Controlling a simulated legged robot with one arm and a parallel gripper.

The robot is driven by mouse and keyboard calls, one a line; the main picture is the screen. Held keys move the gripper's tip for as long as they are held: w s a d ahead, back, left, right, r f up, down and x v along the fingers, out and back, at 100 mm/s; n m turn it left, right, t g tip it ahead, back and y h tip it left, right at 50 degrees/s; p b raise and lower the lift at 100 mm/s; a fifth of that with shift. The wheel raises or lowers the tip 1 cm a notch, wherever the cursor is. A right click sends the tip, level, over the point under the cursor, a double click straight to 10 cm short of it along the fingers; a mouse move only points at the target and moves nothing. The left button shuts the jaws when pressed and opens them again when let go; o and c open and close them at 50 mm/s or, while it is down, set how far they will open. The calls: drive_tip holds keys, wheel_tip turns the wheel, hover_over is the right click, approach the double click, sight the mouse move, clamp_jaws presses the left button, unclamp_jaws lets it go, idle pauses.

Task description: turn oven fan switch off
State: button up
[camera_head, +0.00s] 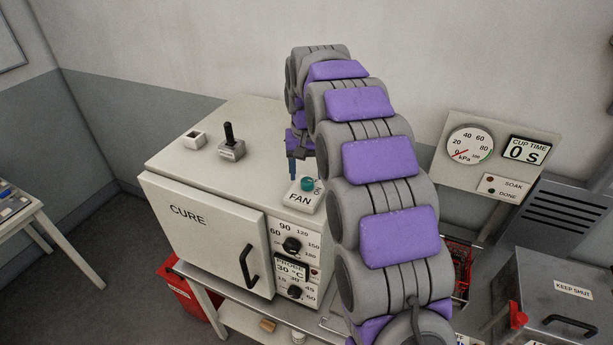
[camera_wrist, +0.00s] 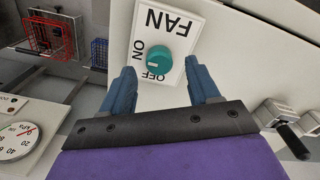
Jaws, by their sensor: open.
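The fan switch is a teal round knob (camera_wrist: 159,58) on a white plate (camera_wrist: 183,48) marked FAN, ON and OFF. In the wrist view the plate is upside down, and I cannot tell clearly which mark the knob points at. In the head view the knob (camera_head: 307,184) sits on top of the cream oven (camera_head: 205,210), near its right front corner, partly hidden by my arm. My gripper (camera_wrist: 162,82) is open and empty, with its blue fingers apart on either side of the knob in the picture. In the head view my gripper (camera_head: 293,168) is mostly hidden just behind the plate.
A black-handled lever (camera_head: 230,145) and a small white box (camera_head: 195,140) stand on the oven top. Dials (camera_head: 292,246) are on the front beside the CURE door. A gauge panel (camera_head: 495,155) stands at right. A red wire basket (camera_wrist: 50,38) shows in the wrist view.

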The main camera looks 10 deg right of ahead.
sight(307, 184)
drive_tip(key=shift+f, duration=1.35)
drive_tip(key=c, duration=1)
